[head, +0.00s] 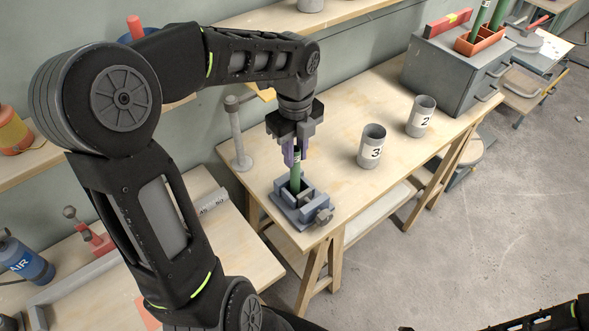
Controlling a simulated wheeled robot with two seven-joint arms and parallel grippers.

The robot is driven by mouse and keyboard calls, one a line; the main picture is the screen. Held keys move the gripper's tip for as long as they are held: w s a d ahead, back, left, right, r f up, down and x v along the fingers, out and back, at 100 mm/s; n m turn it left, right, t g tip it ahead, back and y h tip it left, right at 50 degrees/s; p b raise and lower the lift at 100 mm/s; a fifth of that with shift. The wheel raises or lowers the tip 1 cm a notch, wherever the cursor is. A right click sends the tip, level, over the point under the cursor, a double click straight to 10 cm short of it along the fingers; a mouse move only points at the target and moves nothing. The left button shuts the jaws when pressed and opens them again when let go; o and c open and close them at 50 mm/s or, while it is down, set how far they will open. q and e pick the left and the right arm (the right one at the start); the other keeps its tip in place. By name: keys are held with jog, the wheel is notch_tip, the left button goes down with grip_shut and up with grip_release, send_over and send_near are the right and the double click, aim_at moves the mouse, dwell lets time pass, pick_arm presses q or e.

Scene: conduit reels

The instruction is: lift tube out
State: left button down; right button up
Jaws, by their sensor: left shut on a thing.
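A green tube (296,180) stands upright in a grey vise-like holder (310,214) at the near left corner of the wooden workbench (340,118). My left gripper (296,152) points down from above and is shut on the tube's upper end. The tube's lower end is hidden between the holder's jaws, so I cannot tell whether it touches them. Two grey cups labelled 3 (371,148) and 2 (421,117) stand upright to the right on the bench. My right gripper is not in view; only a bit of dark arm shows at the bottom right.
A grey post on a round base (238,135) stands left of the holder. A grey drawer box (450,75) at the back right carries an orange tray (481,43) with green tubes. The bench between holder and cups is clear.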

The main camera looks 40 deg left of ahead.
pick_arm(q)
jog(key=shift+d, duration=0.15)
dwell(0.4)
jog(key=shift+r+p, duration=3.15)
jog(key=shift+r, duration=0.4)
